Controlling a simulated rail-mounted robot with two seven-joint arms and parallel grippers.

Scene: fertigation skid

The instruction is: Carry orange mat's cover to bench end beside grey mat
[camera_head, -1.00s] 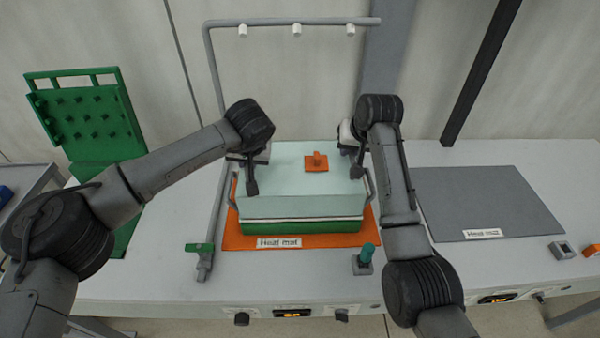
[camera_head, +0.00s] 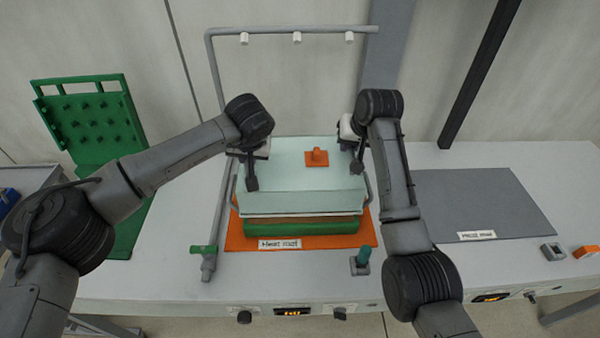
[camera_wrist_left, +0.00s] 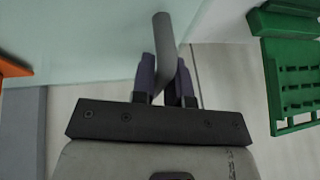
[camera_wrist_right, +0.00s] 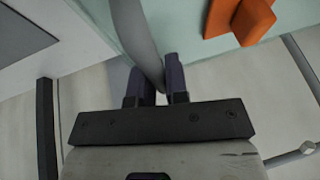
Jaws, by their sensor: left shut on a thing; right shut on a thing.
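The orange mat's cover (camera_head: 275,203) is a pale, glassy lid with a side handle at each end and an orange vent knob (camera_head: 317,157) on top. It is over a green tray (camera_head: 300,228) on the orange mat (camera_head: 345,241) and appears slightly raised and level. My left gripper (camera_head: 252,180) is shut on the cover's left handle, a grey bar (camera_wrist_left: 165,50) in the left wrist view. My right gripper (camera_head: 357,160) is shut on the right handle, which shows in the right wrist view (camera_wrist_right: 135,40). The grey mat (camera_head: 480,200) lies bare to the right.
A grey pipe frame with white nozzles (camera_head: 297,38) arches behind and left of the cover. A green pegged rack (camera_head: 90,120) stands at far left. A teal-topped knob (camera_head: 363,256) is at the front edge. A small grey box (camera_head: 552,252) and orange block (camera_head: 585,252) sit front right.

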